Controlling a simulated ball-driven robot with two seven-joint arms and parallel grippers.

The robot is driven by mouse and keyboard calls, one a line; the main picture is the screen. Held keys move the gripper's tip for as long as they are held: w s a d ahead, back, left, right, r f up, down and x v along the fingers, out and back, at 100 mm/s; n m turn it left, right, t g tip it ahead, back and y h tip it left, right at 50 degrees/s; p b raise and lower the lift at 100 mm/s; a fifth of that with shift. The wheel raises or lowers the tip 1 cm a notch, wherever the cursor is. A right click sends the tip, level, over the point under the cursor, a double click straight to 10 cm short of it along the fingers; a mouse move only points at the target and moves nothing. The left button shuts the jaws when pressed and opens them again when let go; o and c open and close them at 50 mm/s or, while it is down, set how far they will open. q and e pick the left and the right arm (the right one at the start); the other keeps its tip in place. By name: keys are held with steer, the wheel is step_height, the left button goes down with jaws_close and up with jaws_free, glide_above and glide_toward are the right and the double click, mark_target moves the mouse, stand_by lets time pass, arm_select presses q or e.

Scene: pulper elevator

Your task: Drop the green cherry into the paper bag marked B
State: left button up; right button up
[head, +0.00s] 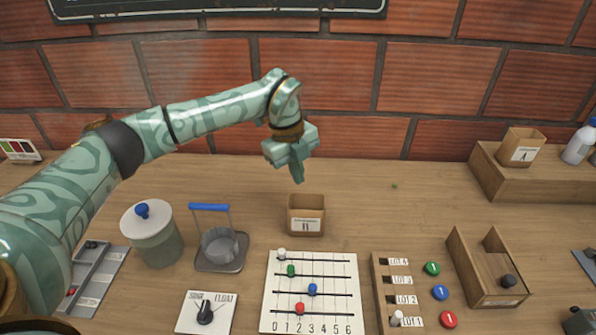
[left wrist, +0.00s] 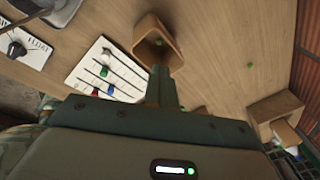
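A small open-topped paper bag (head: 306,217) stands upright at the middle of the table; its label letter is hard to read but may be B. It also shows in the left wrist view (left wrist: 143,53), with a small green round thing (left wrist: 158,41) inside, which looks like a green cherry. Another small green thing (head: 394,186) lies on the bare table right of the bag, also seen in the left wrist view (left wrist: 250,65). My left gripper (head: 298,180) is above and just behind the bag, apart from it. Its fingers (left wrist: 162,88) look shut with nothing between them. My right gripper is out of view.
A bag marked A (head: 522,147) stands on a wooden block (head: 490,175) at right, beside a white bottle (head: 579,143). In front are a slider board (head: 345,262), a lot rack (head: 379,290) and a wooden tray (head: 462,262). A lidded jar (head: 157,250) stands left.

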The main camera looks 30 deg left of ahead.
arm_select(q)
steer(key=o, duration=0.5)
steer(key=r+p, duration=0.1)
steer(key=r, duration=0.4)
steer(key=s+a+r+p, duration=0.1)
steer(key=r, duration=0.4)
steer(key=a+r+p, duration=0.1)
steer(key=r+p, duration=0.1)
steer(key=r, duration=0.4)
steer(key=shift+s+a, duration=0.15)
steer(key=shift+a, duration=0.1)
